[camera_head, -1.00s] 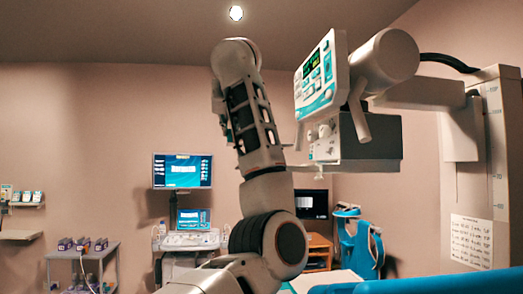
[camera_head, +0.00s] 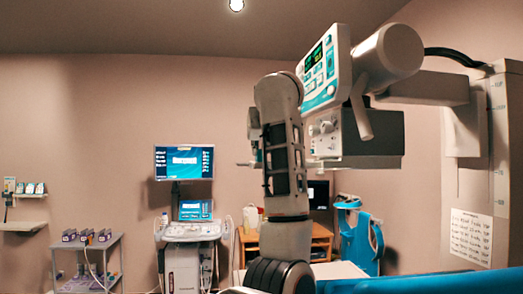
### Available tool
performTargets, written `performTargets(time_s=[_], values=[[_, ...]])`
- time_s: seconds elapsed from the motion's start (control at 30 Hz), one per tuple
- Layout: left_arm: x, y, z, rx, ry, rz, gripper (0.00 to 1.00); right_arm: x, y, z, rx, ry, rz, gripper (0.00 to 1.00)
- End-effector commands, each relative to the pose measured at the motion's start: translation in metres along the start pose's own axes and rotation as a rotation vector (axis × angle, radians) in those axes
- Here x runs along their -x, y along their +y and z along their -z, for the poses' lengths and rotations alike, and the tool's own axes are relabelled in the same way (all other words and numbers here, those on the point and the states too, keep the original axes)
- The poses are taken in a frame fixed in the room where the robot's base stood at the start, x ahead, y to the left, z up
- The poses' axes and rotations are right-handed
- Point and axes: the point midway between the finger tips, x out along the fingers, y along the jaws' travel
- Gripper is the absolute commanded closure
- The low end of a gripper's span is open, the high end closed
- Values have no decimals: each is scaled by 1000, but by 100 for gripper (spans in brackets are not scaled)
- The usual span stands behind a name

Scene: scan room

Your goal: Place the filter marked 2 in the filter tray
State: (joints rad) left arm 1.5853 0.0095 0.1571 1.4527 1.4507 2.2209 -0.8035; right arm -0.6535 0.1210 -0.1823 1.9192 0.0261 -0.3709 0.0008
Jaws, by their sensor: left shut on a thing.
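My left arm rises in the middle of the view and bends over at the top. My left gripper (camera_head: 254,146) is mostly hidden behind that arm, left of the X-ray head. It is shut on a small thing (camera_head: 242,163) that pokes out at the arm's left. Too little of it shows to tell what it is, and no number 2 can be read. The X-ray collimator box (camera_head: 370,145) hangs under the control panel (camera_head: 324,66), just right of my arm. I cannot make out a separate filter tray on it. My right gripper is out of view.
The tube housing (camera_head: 388,58) sits on a thick arm from the wall column (camera_head: 500,160). A blue chair (camera_head: 362,240) and desk stand behind. An ultrasound cart (camera_head: 190,240), a trolley (camera_head: 88,255) and a wall shelf (camera_head: 24,226) stand at the left.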

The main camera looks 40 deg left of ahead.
Motion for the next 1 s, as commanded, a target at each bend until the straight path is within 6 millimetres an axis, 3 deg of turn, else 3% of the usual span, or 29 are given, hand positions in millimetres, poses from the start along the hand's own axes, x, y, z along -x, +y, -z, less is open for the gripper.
performTargets(time_s=[0.47, 0.5, 0.53, 1.0], values=[[-2, -3, 6, 0, -1, 1, 100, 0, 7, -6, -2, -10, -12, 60], [-2, -3, 6, -1, -1, 1, 82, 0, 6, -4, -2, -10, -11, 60], [-2, -3, 6, -1, -1, 0, 74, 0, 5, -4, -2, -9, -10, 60], [3, -4, 2, 0, -2, 3, 73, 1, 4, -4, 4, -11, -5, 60]])
